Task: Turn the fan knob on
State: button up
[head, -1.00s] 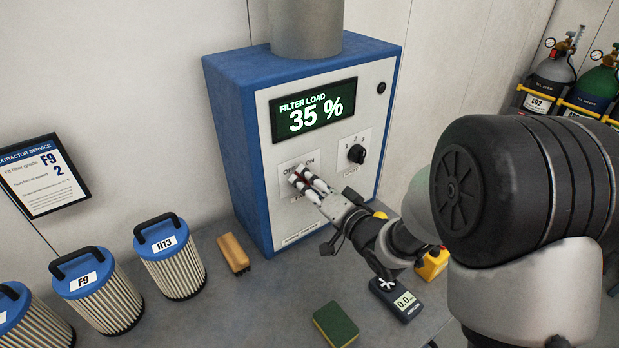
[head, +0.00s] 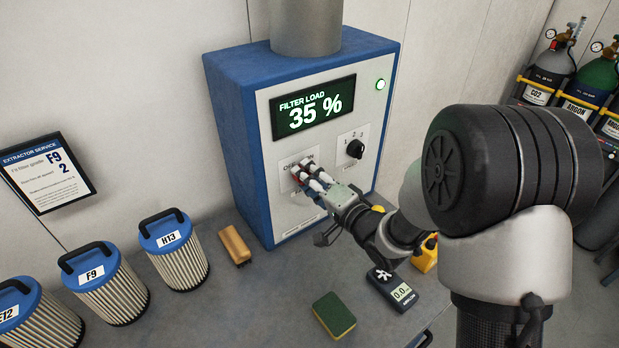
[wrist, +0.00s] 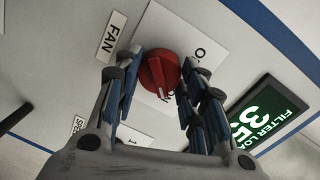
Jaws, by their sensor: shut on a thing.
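The red fan knob (wrist: 159,73) sits on a white plate beside the FAN label (wrist: 111,36) in the wrist view. My gripper (wrist: 163,85) has its fingers on both sides of the knob and is shut on it. In the head view my gripper (head: 309,180) reaches the lower left of the blue and white extractor unit (head: 284,142), and its fingers hide most of the knob. The indicator lamp (head: 380,84) at the unit's upper right glows green. The display (head: 312,107) reads FILTER LOAD 35 %.
A black speed knob (head: 355,149) is right of my gripper. Gas cylinders (head: 548,78) stand at the right.

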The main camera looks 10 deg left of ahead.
jog(key=shift+r, duration=0.2)
jog(key=o, duration=1.1)
jog(key=shift+f, duration=0.15)
jog(key=v, duration=1.2)
jog(key=shift+w, duration=0.15)
